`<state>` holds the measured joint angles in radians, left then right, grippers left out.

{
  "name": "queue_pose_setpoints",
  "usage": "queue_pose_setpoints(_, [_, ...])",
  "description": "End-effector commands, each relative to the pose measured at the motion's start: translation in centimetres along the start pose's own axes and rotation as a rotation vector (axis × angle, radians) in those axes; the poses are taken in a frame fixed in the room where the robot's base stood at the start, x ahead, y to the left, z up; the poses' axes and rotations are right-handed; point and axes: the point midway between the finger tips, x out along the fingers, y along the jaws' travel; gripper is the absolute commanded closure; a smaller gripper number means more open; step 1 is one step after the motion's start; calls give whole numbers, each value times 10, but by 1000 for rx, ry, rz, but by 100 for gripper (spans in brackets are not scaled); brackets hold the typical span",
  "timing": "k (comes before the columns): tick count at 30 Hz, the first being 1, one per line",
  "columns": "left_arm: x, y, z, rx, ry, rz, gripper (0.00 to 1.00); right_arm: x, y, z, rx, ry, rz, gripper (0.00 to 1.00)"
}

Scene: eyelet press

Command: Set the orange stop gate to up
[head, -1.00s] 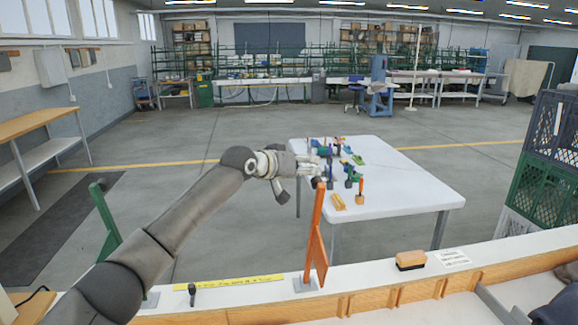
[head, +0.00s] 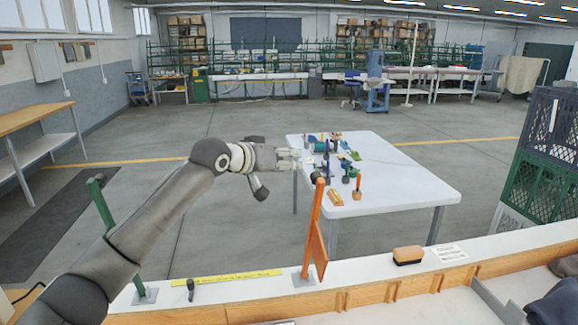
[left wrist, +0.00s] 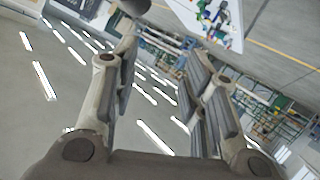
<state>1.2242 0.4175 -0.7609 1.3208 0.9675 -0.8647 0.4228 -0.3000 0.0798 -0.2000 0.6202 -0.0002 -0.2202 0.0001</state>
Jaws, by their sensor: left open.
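The orange stop gate (head: 313,232) stands nearly upright on a small grey base on the white ledge in the head view, leaning slightly right at its top. It has a dark knob at the top and a flat plate on its lower right side. My left gripper (head: 303,160) is open beside the top of the gate, a little above and left of the knob. I see no clear contact. In the left wrist view the gripper (left wrist: 165,75) has its fingers apart with nothing between them. A dark rounded shape, possibly the knob, shows at the top. My right gripper is not visible.
A green gate lever (head: 102,205) stands on the ledge at left. A yellow strip (head: 235,277), a small black lever (head: 190,289) and a brush (head: 408,255) are on the ledge. A white table (head: 410,190) with small parts stands behind. Crates (head: 545,160) are stacked at right.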

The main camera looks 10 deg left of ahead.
Motion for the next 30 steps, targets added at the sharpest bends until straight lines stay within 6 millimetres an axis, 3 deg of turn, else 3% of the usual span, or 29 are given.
queue_pose_setpoints(1, [2, 0, 7, 23, 1, 0, 70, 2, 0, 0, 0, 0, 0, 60])
queue_pose_setpoints(4, [8, 0, 27, 152, 22, -6, 83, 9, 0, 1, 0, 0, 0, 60])
queue_pose_setpoints(8, [14, 4, 64, 449, 81, -25, 100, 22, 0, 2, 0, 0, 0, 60])
queue_pose_setpoints(14, [9, 20, 118, 973, 208, -86, 100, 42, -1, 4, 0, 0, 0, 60])
queue_pose_setpoints(21, [-24, 51, 173, 1621, 384, -260, 100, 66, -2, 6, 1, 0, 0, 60])
queue_pose_setpoints(25, [-46, 65, 189, 1881, 447, -377, 100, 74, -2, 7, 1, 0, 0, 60])
queue_pose_setpoints(30, [-64, 75, 197, 2056, 483, -477, 100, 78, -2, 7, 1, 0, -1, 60])
